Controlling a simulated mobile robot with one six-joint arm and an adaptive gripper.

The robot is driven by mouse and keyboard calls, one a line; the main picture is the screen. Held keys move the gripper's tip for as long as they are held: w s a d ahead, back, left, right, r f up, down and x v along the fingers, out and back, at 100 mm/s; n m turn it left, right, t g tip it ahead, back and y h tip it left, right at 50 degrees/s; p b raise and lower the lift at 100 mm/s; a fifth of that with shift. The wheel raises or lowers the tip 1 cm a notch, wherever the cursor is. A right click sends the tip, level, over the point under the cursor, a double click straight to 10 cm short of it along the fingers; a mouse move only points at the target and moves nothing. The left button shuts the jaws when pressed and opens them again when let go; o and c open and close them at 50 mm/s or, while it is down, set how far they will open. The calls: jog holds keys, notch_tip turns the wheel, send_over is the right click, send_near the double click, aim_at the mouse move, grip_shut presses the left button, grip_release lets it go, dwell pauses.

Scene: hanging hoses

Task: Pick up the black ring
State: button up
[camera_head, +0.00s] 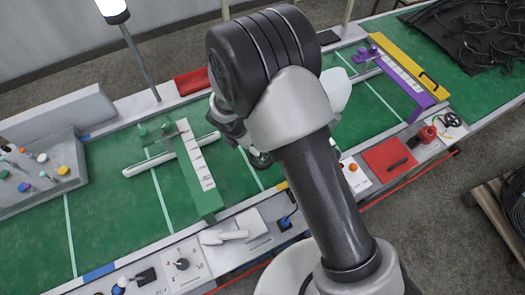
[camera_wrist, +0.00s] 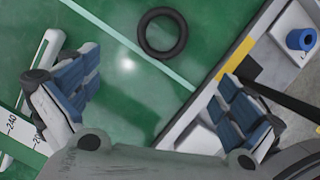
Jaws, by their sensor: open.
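A black ring (camera_wrist: 146,49) lies flat on the green table surface in the wrist view, near a pale line that crosses the green. My gripper (camera_wrist: 158,100) is open, with its two blue-padded fingers wide apart and nothing between them. The ring shows beyond the fingertips, a little left of the middle between them, and apart from both. In the head view my arm hides most of the gripper (camera_head: 247,148), and the ring cannot be made out clearly there.
A green fixture with a white scale (camera_head: 195,165) stands left of my gripper. A purple fixture (camera_head: 405,85) stands at the right. A control panel (camera_head: 215,245) with switches runs along the near edge. A blue knob (camera_wrist: 301,39) stands right of the ring. The green surface (camera_head: 100,220) at left is mostly clear.

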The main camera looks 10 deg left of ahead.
jog(key=b, duration=0.2)
send_over(255, 162)
notch_tip(255, 162, down, 8)
jog(key=shift+f, duration=0.15)
jog(key=shift+w+d+b+x, duration=0.15)
jog(key=shift+b+x, duration=0.45)
jog(key=shift+x, duration=0.85)
jog(key=shift+w+d+b+x, duration=0.15)
jog(key=shift+b+x, duration=0.45)
jog(key=shift+x, duration=0.9)
jog(key=shift+c, duration=0.2)
jog(key=shift+r, duration=0.25)
jog(key=c, duration=1.1)
jog(key=shift+r, duration=0.1)
